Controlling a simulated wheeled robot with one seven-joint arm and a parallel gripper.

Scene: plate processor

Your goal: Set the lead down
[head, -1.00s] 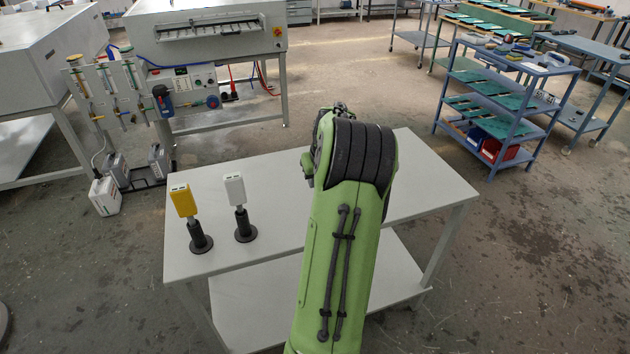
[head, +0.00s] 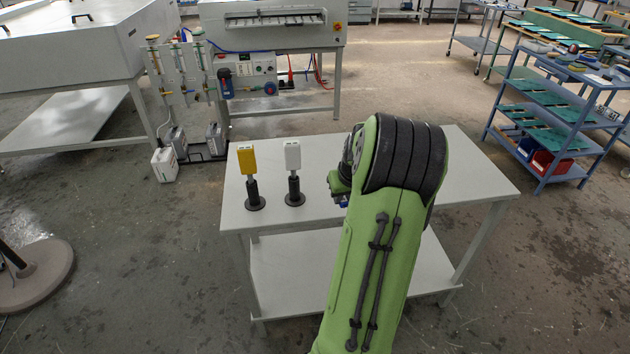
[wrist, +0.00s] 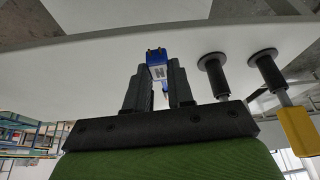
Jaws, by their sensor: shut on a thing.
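The lead shows as a small blue piece with a pale marked face (wrist: 157,70) and short prongs in the wrist view. My gripper (wrist: 158,86) is shut on it, one dark finger on each side. The grey table's white top (wrist: 90,58) lies beyond it; whether the lead touches it I cannot tell. In the head view my green arm hides most of the gripper, and a bit of blue (head: 341,199) shows at its left edge above the table (head: 470,180). Any cable on the lead is hidden.
A yellow block (head: 247,158) and a white block (head: 292,155) stand on black stands on the table, left of my arm. The table's right part is clear. A blue shelf cart (head: 545,115) stands at right. A machine with a hose panel (head: 250,80) stands behind.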

